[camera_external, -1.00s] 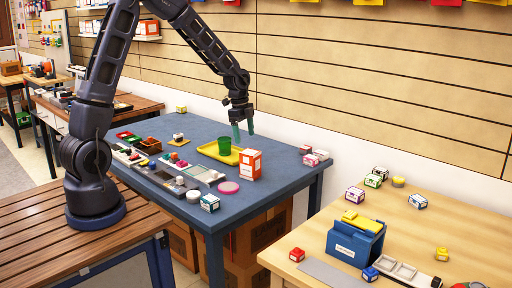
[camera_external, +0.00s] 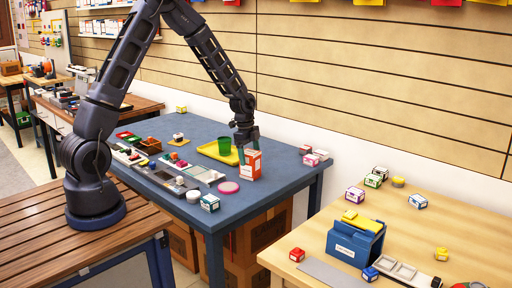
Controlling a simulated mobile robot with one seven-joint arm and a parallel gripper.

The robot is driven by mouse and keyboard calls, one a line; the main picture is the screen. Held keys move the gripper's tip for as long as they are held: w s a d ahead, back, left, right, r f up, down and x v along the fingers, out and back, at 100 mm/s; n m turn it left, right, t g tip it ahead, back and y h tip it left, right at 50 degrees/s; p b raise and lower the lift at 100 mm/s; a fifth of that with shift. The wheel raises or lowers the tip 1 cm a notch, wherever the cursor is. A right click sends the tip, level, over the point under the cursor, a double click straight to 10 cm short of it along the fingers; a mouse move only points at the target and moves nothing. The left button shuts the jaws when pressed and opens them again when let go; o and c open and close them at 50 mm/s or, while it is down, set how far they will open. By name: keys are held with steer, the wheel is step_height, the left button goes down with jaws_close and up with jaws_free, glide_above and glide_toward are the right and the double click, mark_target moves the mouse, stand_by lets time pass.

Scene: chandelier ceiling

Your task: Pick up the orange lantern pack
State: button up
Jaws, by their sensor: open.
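The orange lantern pack, which I take to be the upright orange and white box (camera_external: 251,166), stands on the blue table (camera_external: 262,204) near its right side. The jaws are open. One finger shows at the left of the box top and the other at its right rear. The picture is too small to tell whether either finger touches the box.
A yellow tray (camera_external: 207,151) and a green cup (camera_external: 224,145) stand close behind and left of the box. Small boxes (camera_external: 311,159) sit at the table's right edge. A grey tray row (camera_external: 165,178) lies left.

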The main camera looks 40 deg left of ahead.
mark_target(251, 162)
steer(key=f, duration=0.3)
steer(key=shift+w+d+f, duration=0.15)
steer(key=shift+d+f, duration=0.05)
steer(key=shift+f, duration=0.05)
steer(key=c, duration=1.3)
steer(key=shift+c, duration=0.2)
steer(key=shift+r, duration=0.1)
